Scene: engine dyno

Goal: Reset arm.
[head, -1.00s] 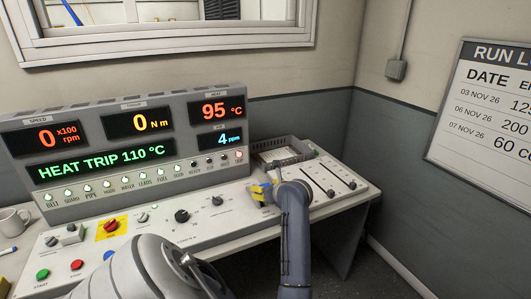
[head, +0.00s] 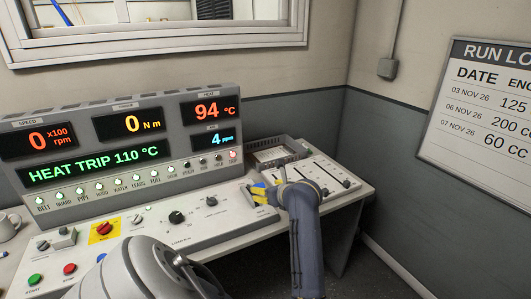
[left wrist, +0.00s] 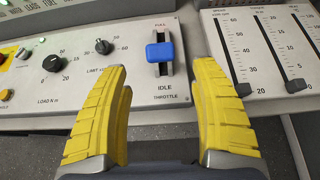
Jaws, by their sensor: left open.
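My left gripper (head: 264,193) is over the right part of the console, by the throttle slot. In the left wrist view its two yellow fingers (left wrist: 160,120) stand wide apart with nothing between them. The blue throttle lever (left wrist: 161,52) sits in its slot, between the FULL and IDLE labels, beyond the fingertips and apparently apart from them. A blue button (head: 101,257) shows beside the red button (head: 69,269) and green button (head: 35,280), its label unreadable. The display (head: 95,165) reads HEAT TRIP 110 °C, and a red lamp (head: 233,155) glows at the row's right end. My right gripper is not in view.
Dials (head: 177,217) and a red switch on a yellow plate (head: 104,229) are on the console. A mug (head: 8,226) stands at far left. The floor right of the console is clear.

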